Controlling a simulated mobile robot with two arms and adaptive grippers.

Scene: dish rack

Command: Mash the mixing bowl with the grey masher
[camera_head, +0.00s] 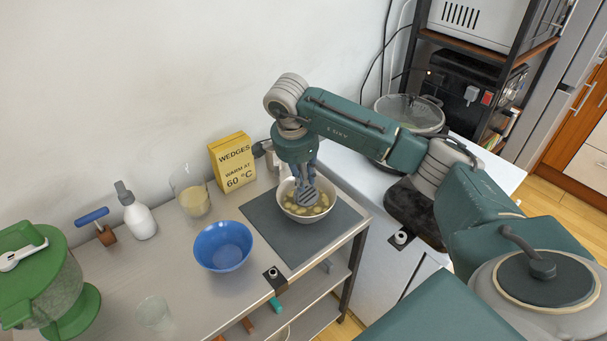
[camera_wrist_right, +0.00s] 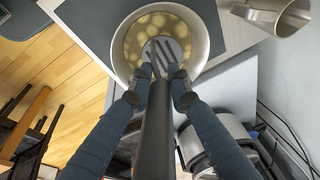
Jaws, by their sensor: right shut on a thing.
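The mixing bowl (camera_head: 297,214) is pale and stands on a dark grey mat (camera_head: 263,218) on the metal table. It holds several yellow chunks in liquid. It also shows in the right wrist view (camera_wrist_right: 119,50). My right gripper (camera_head: 308,179) is above the bowl, pointing down, and is shut on the grey masher (camera_head: 306,196). In the right wrist view the fingers (camera_wrist_right: 163,78) close around the masher's dark handle (camera_wrist_right: 157,130). The slotted masher head is inside the bowl, over or among the chunks; I cannot tell its exact depth. My left gripper is not in view.
A blue bowl (camera_head: 223,246) stands left of the mat. A yellow wedges box (camera_head: 233,163), a glass jar (camera_head: 190,188) and a white bottle (camera_head: 138,215) stand near the wall. A metal mug (camera_wrist_right: 279,14) is close to the bowl. A lidded pot (camera_head: 410,113) stands behind my arm.

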